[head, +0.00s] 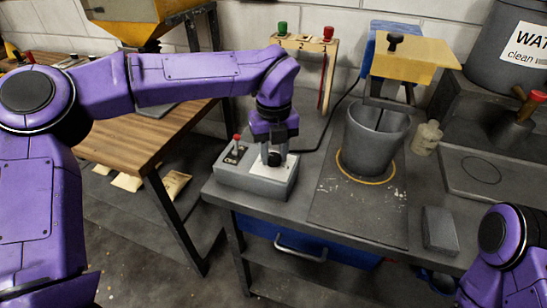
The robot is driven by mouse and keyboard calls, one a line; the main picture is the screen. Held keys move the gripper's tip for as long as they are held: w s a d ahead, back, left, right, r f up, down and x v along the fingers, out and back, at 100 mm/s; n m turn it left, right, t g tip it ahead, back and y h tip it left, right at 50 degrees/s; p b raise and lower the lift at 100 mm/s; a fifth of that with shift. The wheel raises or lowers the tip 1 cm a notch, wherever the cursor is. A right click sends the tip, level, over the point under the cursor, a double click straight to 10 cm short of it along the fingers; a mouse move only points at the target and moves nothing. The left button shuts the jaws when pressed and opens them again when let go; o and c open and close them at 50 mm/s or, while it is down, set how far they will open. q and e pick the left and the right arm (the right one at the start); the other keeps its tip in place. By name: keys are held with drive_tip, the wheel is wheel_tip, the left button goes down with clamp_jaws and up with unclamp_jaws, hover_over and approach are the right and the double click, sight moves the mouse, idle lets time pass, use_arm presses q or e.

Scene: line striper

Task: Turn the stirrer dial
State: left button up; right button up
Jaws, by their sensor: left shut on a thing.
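The stirrer's grey control box (262,184) stands at the left end of the grey bench. A black dial (274,158) sits on its top, partly hidden by my gripper. My left gripper (274,154) points down from above and is shut on the dial. A small lever with a red knob (237,139) stands at the left of the box top. The grey bucket (372,140) stands to the right inside a yellow ring, with a stirrer head above it. My right arm is at the lower right, and its gripper is out of the picture.
A wooden table (150,135) stands left of the bench. A small bottle (427,138) and a grey block (439,229) are to the right. The bench front between box and block is clear.

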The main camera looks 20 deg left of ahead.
sight(274, 156)
use_arm(q)
drive_tip(key=shift+n+b, duration=0.7)
drive_tip(key=shift+n, duration=0.4)
drive_tip(key=o, duration=1)
drive_tip(key=shift+o, duration=0.2)
wheel_tip(274, 156, up, 11)
drive_tip(key=shift+f, duration=0.2)
